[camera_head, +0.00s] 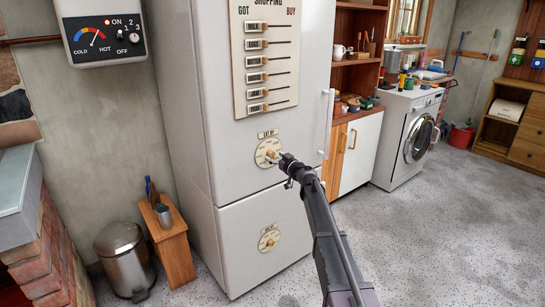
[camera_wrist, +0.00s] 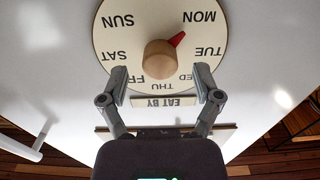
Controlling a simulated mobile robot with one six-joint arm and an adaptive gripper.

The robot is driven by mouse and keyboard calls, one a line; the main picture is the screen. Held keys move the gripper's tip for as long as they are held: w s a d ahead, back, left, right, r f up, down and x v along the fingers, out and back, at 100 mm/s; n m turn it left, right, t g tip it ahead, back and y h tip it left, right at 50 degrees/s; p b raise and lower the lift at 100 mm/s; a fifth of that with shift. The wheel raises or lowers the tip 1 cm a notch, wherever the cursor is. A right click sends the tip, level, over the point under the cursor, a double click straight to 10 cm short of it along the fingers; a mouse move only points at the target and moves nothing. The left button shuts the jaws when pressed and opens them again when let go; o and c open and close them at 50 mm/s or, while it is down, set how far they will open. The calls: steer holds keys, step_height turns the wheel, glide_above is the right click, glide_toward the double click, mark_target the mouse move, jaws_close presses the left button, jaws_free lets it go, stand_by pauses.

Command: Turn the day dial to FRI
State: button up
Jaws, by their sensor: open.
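The day dial (camera_wrist: 124,42) is a round cream disc with day names, on the white fridge door. It shows upside down in the wrist view, above an EAT BY label (camera_wrist: 166,101). Its tan knob (camera_wrist: 160,60) has a red pointer (camera_wrist: 177,38) aimed at MON. FRI is at the lower left of the dial, partly covered by a finger. My gripper (camera_wrist: 161,75) is open, with one finger on each side of the knob and a gap to both. In the head view the gripper (camera_head: 280,159) is at the upper dial (camera_head: 262,145), partly hiding it.
A second dial (camera_head: 269,238) is on the lower fridge door (camera_head: 240,260). A shopping board (camera_head: 266,60) with sliders hangs above. The fridge handle (camera_head: 328,122) is right of the arm. A bin (camera_head: 124,260) and a wooden stand (camera_head: 171,245) are at left. The floor at right is clear.

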steer(key=shift+x, duration=0.9)
jaws_close()
